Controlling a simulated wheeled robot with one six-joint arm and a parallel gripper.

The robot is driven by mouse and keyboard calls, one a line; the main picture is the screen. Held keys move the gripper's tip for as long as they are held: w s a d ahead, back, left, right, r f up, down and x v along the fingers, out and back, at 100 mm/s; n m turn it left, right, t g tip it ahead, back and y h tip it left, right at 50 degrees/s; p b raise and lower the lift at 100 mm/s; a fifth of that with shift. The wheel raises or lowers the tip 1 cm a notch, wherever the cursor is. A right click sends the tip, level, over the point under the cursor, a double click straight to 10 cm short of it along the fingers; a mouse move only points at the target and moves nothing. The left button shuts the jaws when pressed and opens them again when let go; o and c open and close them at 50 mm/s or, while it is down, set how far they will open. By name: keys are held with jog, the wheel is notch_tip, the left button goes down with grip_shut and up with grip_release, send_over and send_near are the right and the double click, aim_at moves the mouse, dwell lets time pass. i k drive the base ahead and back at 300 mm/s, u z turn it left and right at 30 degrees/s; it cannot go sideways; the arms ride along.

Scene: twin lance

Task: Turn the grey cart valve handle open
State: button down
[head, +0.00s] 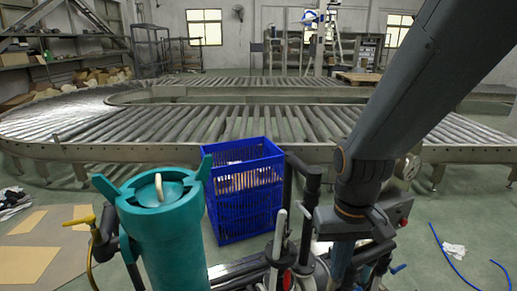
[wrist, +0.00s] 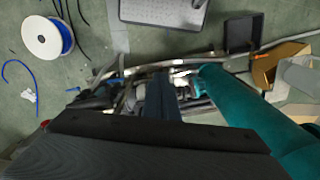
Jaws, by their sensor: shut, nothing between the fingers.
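The cart (head: 250,268) stands close in front of me at the bottom of the head view, crowded with dark tubes, hoses and upright handles. A pale grey lever-like piece (head: 279,236) stands up among them; I cannot tell if it is the valve handle or how far it is turned. My arm reaches down over the cart's right side, and my gripper is hidden low behind it in the head view. In the wrist view my gripper (wrist: 164,82) is shut and empty, pointing at the cart's cluttered parts (wrist: 190,75). I cannot tell whether it touches any of them.
A teal cylinder (head: 165,235) with a winged top stands left of the cart's parts, with a yellow lever (head: 84,219) beside it. A blue crate (head: 243,195) stands behind. A roller conveyor (head: 110,135) crosses farther back. A cable spool (wrist: 48,37) and blue hose lie on the floor.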

aim_at(298, 205)
jog(key=u, duration=0.5)
jog(key=k, duration=1.05)
jog(key=z, duration=0.55)
jog(key=i, duration=1.45)
jog(key=u, duration=0.35)
